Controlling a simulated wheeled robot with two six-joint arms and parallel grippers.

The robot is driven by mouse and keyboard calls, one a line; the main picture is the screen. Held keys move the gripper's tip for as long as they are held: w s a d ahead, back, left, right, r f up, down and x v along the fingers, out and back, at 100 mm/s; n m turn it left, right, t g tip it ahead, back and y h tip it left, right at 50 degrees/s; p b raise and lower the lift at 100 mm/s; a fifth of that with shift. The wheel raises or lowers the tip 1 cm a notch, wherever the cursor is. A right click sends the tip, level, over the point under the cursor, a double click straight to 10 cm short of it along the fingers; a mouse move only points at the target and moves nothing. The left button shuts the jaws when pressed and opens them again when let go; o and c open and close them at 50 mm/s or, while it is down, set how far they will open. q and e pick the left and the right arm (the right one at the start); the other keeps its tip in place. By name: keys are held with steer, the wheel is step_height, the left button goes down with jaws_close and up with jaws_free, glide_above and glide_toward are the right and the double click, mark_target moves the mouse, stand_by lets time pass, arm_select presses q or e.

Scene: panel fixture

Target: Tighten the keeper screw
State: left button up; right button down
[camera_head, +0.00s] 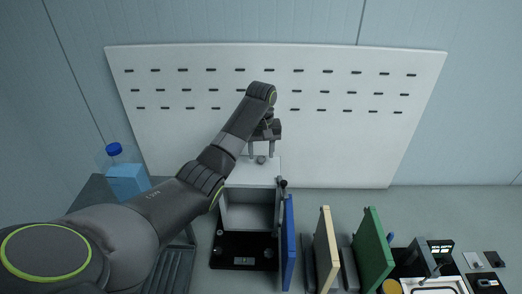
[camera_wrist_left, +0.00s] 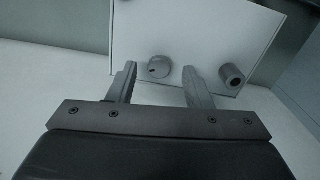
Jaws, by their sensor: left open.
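A small round grey knob with a dark slot-like mark, apparently the keeper screw (camera_wrist_left: 160,67), stands on the white top of a box (camera_head: 240,176); it also shows in the head view (camera_head: 261,160). My left gripper (camera_head: 261,153) is open above the box top, pointing down at it. In the left wrist view its two fingers (camera_wrist_left: 160,72) lie on either side of the knob, with gaps visible on both sides. Whether they are level with it I cannot tell. A thicker grey cylinder (camera_wrist_left: 231,76) stands right of the fingers. My right gripper is not in view.
The box is open in front, on a black base (camera_head: 232,247), with a blue panel (camera_head: 288,245) at its right. Cream (camera_head: 325,250) and green panels (camera_head: 372,245) stand further right. A bottle (camera_head: 127,182) is at left. A slotted white board (camera_head: 330,135) stands behind.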

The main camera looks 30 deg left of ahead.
arm_select(q)
steer(key=shift+f, duration=0.45)
steer(key=shift+w+f, duration=0.2)
steer(key=shift+f, duration=0.05)
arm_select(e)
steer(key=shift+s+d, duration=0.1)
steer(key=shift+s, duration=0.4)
arm_select(q)
steer(key=shift+s+r, duration=0.1)
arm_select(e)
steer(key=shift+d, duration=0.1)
arm_select(q)
steer(key=shift+c, duration=1.2)
steer(key=c, duration=0.7)
steer(key=shift+c, duration=0.2)
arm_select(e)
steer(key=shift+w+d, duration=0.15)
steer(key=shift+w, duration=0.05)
